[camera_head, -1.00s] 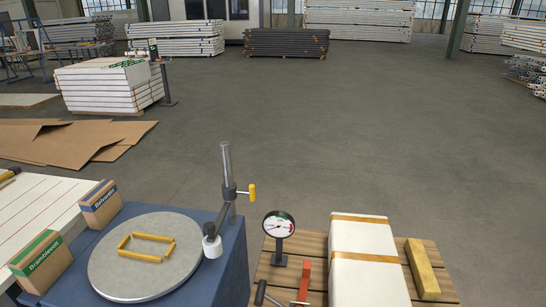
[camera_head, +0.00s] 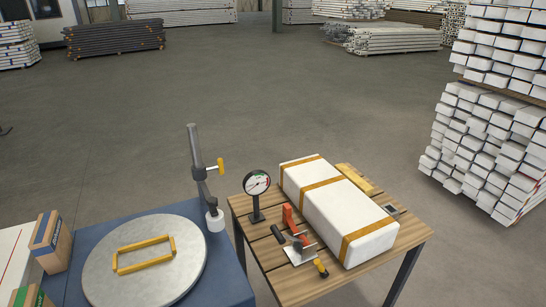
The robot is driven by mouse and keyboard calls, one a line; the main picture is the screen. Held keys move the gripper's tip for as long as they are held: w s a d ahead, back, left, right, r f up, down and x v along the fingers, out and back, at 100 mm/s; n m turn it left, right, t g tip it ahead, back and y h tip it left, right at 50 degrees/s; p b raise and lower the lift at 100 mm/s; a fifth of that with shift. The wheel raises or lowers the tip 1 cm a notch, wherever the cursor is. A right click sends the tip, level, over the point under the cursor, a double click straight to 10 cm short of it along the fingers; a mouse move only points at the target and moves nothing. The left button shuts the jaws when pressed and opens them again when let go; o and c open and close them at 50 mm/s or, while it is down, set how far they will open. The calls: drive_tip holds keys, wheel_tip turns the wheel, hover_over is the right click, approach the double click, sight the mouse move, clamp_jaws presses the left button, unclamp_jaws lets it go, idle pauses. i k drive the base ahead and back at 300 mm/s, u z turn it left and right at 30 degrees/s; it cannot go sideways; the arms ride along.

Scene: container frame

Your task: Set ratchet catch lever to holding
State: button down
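A small ratchet device (camera_head: 299,250) sits on the slatted wooden table, left of the long white strapped package. It has a light metal base, an upright orange-red part (camera_head: 290,220) and a dark-handled lever (camera_head: 278,234) tilted up to the left. A short lever with a yellow end (camera_head: 320,267) points toward the table's front edge. Which of these is the catch lever, and its exact setting, is too small to tell. My gripper is not in view.
The white package (camera_head: 338,208) carries ochre straps. A round dial gauge (camera_head: 257,184) stands behind the ratchet. At left, a blue-covered table (camera_head: 232,285) holds a grey disc (camera_head: 100,268) with a yellow frame and a metal post (camera_head: 196,155). Stacked white beams (camera_head: 490,140) stand right.

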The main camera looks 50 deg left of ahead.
sight(322, 271)
drive_tip(key=k, duration=1.3)
drive_tip(key=u, duration=1.85)
